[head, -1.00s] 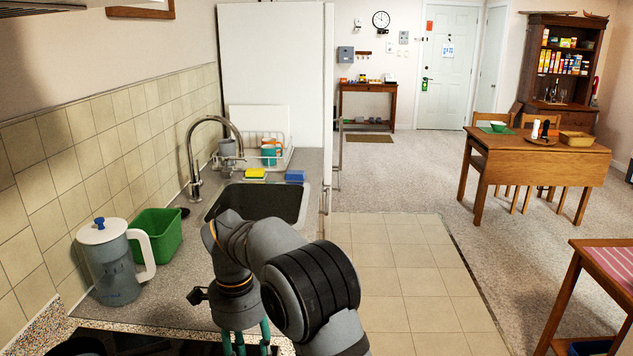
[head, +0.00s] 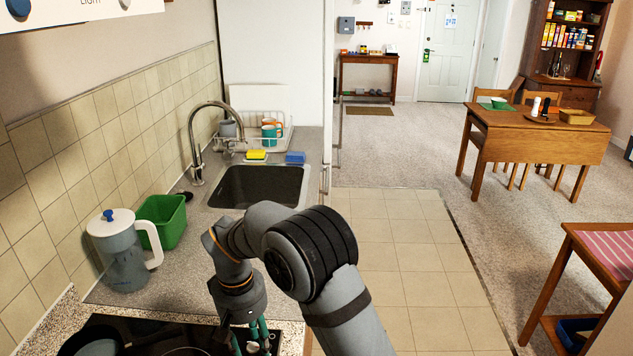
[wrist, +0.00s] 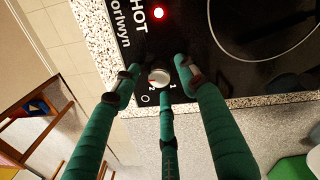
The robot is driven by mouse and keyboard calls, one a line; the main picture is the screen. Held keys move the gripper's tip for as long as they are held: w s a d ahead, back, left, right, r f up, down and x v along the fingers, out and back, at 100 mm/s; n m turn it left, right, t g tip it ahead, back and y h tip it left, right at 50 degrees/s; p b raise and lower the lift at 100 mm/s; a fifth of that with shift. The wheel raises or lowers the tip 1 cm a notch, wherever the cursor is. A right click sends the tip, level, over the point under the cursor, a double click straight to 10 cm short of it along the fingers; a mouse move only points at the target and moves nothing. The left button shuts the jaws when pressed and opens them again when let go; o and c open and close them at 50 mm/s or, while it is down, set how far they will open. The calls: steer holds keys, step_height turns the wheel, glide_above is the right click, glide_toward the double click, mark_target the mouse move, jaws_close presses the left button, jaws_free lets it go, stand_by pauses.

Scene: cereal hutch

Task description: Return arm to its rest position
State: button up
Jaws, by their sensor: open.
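My gripper (head: 251,345) hangs low over the near counter in the head view, at the right of the black hob (head: 165,338). In the wrist view, its green fingers (wrist: 158,82) are spread apart, open and empty. A round silver knob (wrist: 158,77) on the hob's corner shows between the fingertips; I cannot tell whether they touch it. The numbers 1 and 2 are printed by the knob. A red light (wrist: 158,13) glows on the hob beside the word HOT.
A lidded jug (head: 122,250) and a green tub (head: 163,220) stand left of my arm. Beyond are the sink (head: 258,187), tap (head: 195,150), sponges and a dish rack. A dining table (head: 540,137) and a striped-top table (head: 610,245) stand right. The tiled floor (head: 400,250) is clear.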

steer(key=n+p, duration=0.1)
steer(key=n, duration=0.2)
stand_by(0.4)
